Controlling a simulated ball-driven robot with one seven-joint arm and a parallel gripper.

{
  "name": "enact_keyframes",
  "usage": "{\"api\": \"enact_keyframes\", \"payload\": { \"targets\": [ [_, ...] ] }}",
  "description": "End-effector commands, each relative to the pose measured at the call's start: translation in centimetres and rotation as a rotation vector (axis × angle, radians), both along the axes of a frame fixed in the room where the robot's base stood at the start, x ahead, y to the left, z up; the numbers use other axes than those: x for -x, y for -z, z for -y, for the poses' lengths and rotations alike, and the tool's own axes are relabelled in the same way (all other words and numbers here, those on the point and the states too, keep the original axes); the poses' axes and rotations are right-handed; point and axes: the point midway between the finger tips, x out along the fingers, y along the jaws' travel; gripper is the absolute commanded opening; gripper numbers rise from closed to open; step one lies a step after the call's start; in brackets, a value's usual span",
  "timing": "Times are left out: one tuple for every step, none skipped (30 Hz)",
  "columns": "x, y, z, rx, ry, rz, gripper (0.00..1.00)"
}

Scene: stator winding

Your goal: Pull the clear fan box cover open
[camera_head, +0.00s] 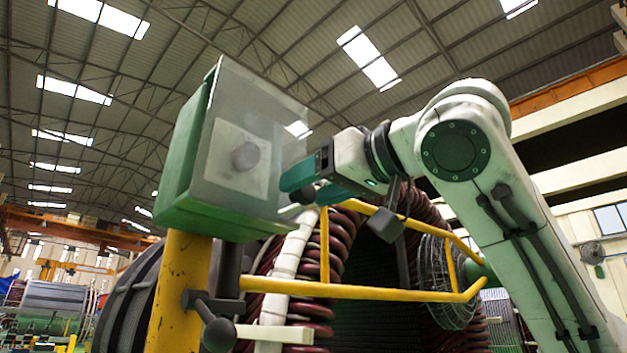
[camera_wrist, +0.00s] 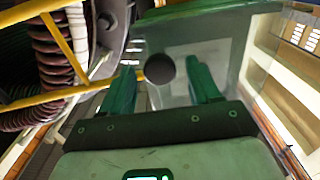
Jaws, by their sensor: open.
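The fan box (camera_head: 186,150) is a green case on top of a yellow post. Its clear cover (camera_head: 285,125) lies across the front and looks closed. A round dark knob (camera_head: 246,156) sits on a pale plate seen through the cover. My gripper (camera_head: 290,187) is at the cover's lower right edge, with its green fingers pointing at the box. In the wrist view my gripper (camera_wrist: 163,85) is open, and the dark knob (camera_wrist: 160,69) appears between and beyond its fingers. The clear cover (camera_wrist: 185,55) shows behind them. I cannot tell whether a finger touches the cover.
A yellow rail (camera_head: 360,291) runs below my gripper. Dark red coils (camera_head: 345,235) and a wire-guarded fan (camera_head: 440,285) stand behind it. The yellow post (camera_head: 180,290) carries the box. A dark lever with a ball (camera_head: 219,335) sticks out beside the post. Space above the box is clear.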

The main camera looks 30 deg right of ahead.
Motion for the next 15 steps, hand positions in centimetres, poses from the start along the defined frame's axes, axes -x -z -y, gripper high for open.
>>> {"api": "enact_keyframes", "payload": {
  "targets": [
    [-0.17,0.00,-0.06,0.000,0.000,0.000,0.62],
    [-0.22,0.02,-0.07,0.000,0.000,-0.001,0.62],
    [-0.27,0.04,-0.09,0.000,0.000,-0.001,0.62],
    [-0.28,0.05,-0.09,0.000,0.000,-0.001,0.62],
    [-0.28,0.06,-0.09,0.000,0.000,-0.001,0.62],
    [-0.27,0.07,-0.09,0.000,0.000,-0.001,0.62],
    [-0.27,0.07,-0.09,0.000,0.000,-0.001,0.62],
    [-0.27,0.07,-0.09,0.000,0.000,-0.001,0.62],
    [-0.26,0.07,-0.08,0.000,0.000,-0.001,0.62],
    [-0.25,0.07,-0.09,0.000,0.000,-0.001,0.59],
    [-0.25,0.06,-0.08,0.000,0.000,-0.001,0.56],
    [-0.24,0.06,-0.09,0.000,0.000,-0.001,0.52],
    [-0.24,0.06,-0.09,0.000,0.000,-0.001,0.49],
    [-0.24,0.06,-0.09,0.000,0.000,-0.001,0.46],
    [-0.24,0.06,-0.08,0.000,0.000,-0.001,0.43]
  ]
}}
